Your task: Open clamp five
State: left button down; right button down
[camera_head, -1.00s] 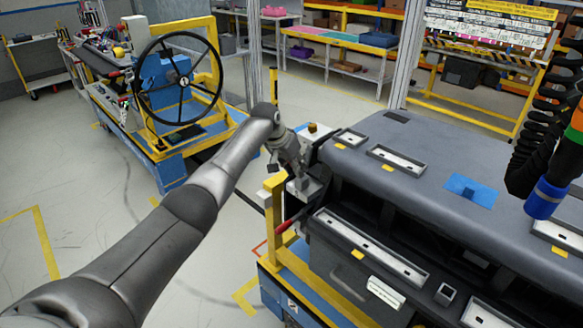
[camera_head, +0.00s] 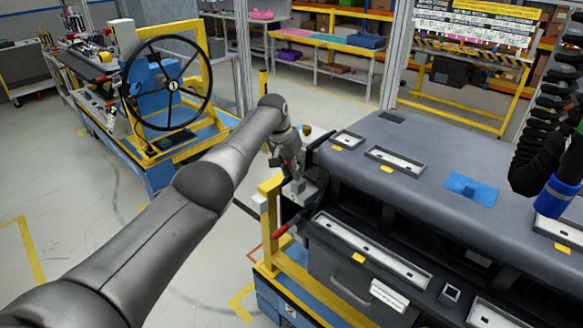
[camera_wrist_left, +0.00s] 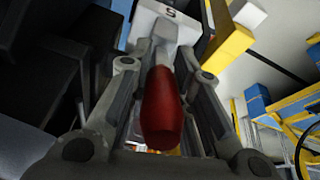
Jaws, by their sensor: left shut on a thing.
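The dashboard module (camera_head: 430,150) rests on a yellow and blue stand at the right of the head view. My left gripper (camera_head: 296,184) is at the module's left end, pointing down. In the left wrist view my left gripper (camera_wrist_left: 172,75) is shut on the red handle (camera_wrist_left: 163,110) of a clamp, with the handle between the fingers. A grey-white block (camera_wrist_left: 165,22) with a dark mark like a 5 sits just beyond the fingertips. The clamp's metal parts are mostly hidden by the fingers. My right gripper does not show.
Another red handle (camera_head: 281,229) sticks out lower at the module's left corner, beside a yellow post (camera_head: 270,212). A cart with a black steering wheel (camera_head: 168,84) stands at the left. The floor between is clear.

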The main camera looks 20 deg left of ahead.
pick_arm(q)
jog(key=shift+r, duration=0.1)
jog(key=c, duration=1.4)
grip_release()
jog(key=shift+w, duration=0.1)
jog(key=shift+o, duration=0.6)
jog(key=shift+w+d, duration=0.1)
jog(key=v, duration=1.1)
jog(key=shift+r, duration=0.35)
